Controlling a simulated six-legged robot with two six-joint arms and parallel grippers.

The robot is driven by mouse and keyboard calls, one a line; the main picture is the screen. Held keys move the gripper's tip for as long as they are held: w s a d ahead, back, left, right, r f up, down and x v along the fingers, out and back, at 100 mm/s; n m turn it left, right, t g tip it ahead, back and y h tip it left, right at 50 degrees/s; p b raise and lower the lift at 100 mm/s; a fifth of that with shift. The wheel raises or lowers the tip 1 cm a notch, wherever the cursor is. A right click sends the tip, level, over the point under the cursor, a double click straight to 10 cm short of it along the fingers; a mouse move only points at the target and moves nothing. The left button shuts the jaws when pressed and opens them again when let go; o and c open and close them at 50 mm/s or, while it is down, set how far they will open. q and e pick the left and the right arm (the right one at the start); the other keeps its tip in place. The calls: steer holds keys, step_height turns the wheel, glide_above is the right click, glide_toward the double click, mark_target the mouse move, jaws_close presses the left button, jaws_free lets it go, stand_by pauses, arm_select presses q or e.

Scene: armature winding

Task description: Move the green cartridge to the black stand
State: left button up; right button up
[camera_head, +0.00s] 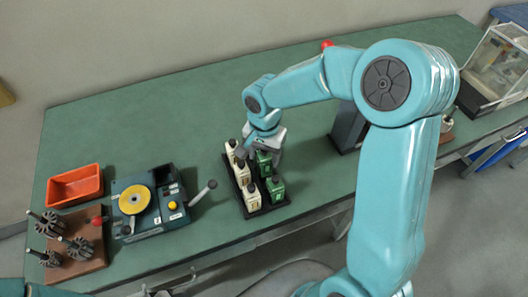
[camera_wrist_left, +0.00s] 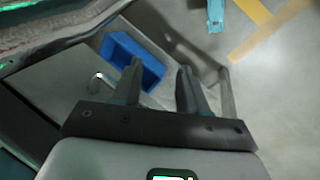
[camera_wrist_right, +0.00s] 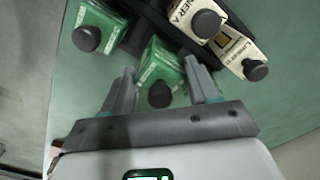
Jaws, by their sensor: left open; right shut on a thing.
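My right gripper (camera_head: 268,146) is at the black tray (camera_head: 251,215) and shut on a green cartridge (camera_head: 263,163). In the right wrist view the green cartridge (camera_wrist_right: 157,72) sits between the fingers, its black cap towards me; I cannot tell whether it is lifted. A second green cartridge (camera_head: 276,189) stands in the front right of the tray, with several cream bottles (camera_head: 251,196) along the left. A dark upright stand (camera_head: 347,128) is to the right of the tray, partly hidden by my right arm. My left gripper (camera_wrist_left: 158,72) is open and empty, above the floor.
On the green table (camera_head: 150,110), an orange bin (camera_head: 75,186), a winding machine with a yellow disc (camera_head: 134,200) and a brown board with dark armatures (camera_head: 75,262) are at left. A clear-sided case (camera_head: 497,68) is far right. A blue bin (camera_wrist_left: 128,55) shows below my left gripper.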

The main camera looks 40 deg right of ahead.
steer(key=shift+s, duration=0.1)
steer(key=shift+f, duration=0.1)
steer(key=shift+f+b, duration=0.45)
steer(key=shift+b, duration=0.15)
steer(key=shift+f+b, duration=0.65)
steer(key=shift+f, duration=0.05)
steer(key=o, duration=1.2)
steer(key=shift+r, duration=0.1)
